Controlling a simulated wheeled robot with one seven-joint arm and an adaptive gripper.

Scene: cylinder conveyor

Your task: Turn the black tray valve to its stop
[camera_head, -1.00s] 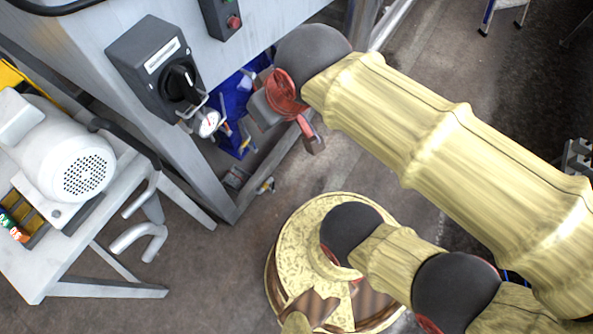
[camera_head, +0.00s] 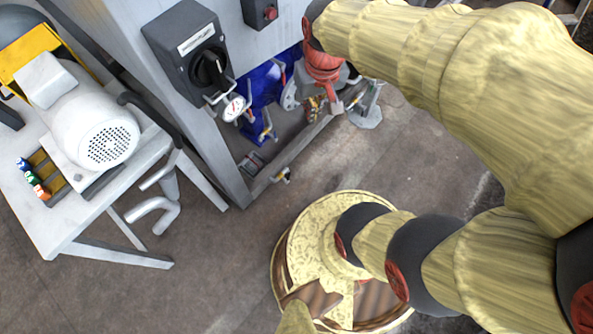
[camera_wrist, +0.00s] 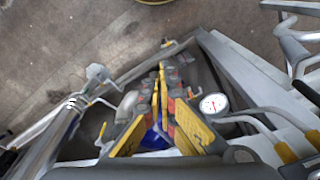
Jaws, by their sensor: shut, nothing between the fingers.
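My gripper (camera_head: 326,100) points down beside the machine frame, near pipe fittings and the blue bin. In the wrist view my gripper's yellow-and-black fingers (camera_wrist: 163,80) are close together with nothing between them. They are above the recess inside the frame, left of the white gauge (camera_wrist: 213,103). I cannot pick out a black tray valve for certain. Small fittings with yellow handles (camera_head: 266,130) sit low by the bin, partly crowded by my gripper. A black rotary knob (camera_head: 210,68) is on a dark box on the machine's panel, apart from my gripper.
The blue bin (camera_head: 258,98) stands inside the grey frame (camera_head: 238,185). The gauge (camera_head: 234,108) hangs below the dark box. A white motor (camera_head: 95,130) sits on a side table at left. The floor (camera_head: 215,270) between table and my base is clear.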

